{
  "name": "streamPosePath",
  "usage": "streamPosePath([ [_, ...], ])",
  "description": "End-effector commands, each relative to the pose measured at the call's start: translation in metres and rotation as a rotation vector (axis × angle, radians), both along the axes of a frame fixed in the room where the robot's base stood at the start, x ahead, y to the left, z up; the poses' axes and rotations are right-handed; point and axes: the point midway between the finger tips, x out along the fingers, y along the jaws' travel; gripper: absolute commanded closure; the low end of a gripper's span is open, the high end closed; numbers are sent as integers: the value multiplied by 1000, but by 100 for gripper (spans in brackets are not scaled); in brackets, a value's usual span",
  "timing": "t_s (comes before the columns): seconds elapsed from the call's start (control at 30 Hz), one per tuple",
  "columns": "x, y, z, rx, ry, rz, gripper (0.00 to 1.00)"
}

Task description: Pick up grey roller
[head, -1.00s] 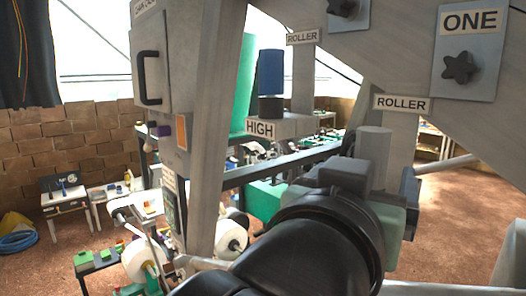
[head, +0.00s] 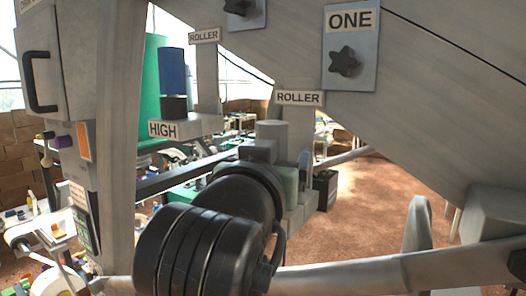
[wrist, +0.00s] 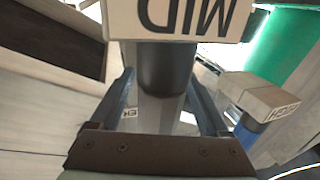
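The grey roller (head: 271,131) stands upright behind my wrist in the head view, its lower part hidden by my arm. In the wrist view, which is upside down, the grey roller (wrist: 160,110) shows a grey body and a dark band beside the shelf marked MID (wrist: 182,20). My gripper (wrist: 163,74) is open, with one finger on each side of the roller. I cannot tell whether either finger touches it.
A blue roller (head: 172,70) with a black base stands on the HIGH shelf (head: 190,126), to the left. A post with a ROLLER label (head: 298,98) rises close behind the grey roller. A slanted grey panel with a black knob (head: 345,61) is at upper right.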

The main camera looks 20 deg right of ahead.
Motion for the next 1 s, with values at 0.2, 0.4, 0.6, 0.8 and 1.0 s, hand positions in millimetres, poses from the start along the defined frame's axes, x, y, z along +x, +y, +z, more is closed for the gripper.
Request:
streamPosePath([
  [0.2,0,0,0,-1,1,0,62],
  [0.4,0,0,0,-1,1,0,98],
  [0.6,0,0,0,-1,-1,0,100],
  [0.8,0,0,3,-1,-1,0,100],
  [1.0,4,-2,15,0,0,1,100],
])
